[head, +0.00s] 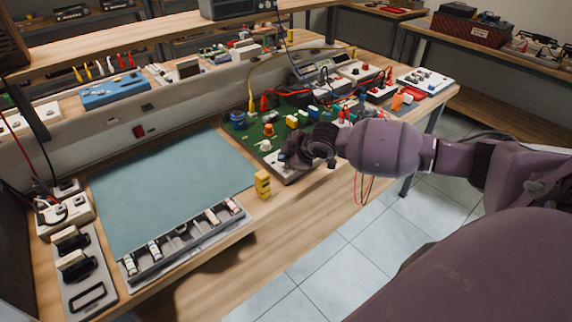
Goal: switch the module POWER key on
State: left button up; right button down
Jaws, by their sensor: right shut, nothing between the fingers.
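The module appears as a green circuit board (257,132) with several coloured parts, lying on the workbench to the right of the blue-grey mat. My right gripper (289,160) is shut and empty, at the near right part of this board. The gripper covers part of the board there. I cannot pick out the POWER key; it may be behind the gripper or too small to tell. Whether the fingertips touch the board cannot be told. My left gripper is not in view.
A blue-grey mat (165,185) lies clear on the bench. A small yellow block (262,184) stands at its near right corner. A parts tray (187,246) lies along the front edge. Red and black leads (372,92) crowd the bench beyond the board.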

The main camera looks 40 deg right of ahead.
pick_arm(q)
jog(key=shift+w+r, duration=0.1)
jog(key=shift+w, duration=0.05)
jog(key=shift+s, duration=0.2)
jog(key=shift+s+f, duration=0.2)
pick_arm(e)
jog(key=shift+f, duration=0.45)
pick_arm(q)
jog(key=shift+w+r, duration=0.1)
pick_arm(e)
jog(key=shift+r, duration=0.1)
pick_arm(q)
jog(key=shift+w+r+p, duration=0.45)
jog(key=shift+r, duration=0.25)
pick_arm(e)
jog(key=shift+r, duration=0.35)
jog(key=shift+r, duration=0.1)
jog(key=shift+r+p, duration=1.15)
jog(key=shift+r, duration=0.35)
jog(key=shift+r+p, duration=1.4)
jog(key=shift+r, duration=0.1)
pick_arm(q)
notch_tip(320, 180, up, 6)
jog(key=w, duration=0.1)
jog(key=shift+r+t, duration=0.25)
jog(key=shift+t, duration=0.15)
pick_arm(e)
jog(key=shift+f, duration=0.1)
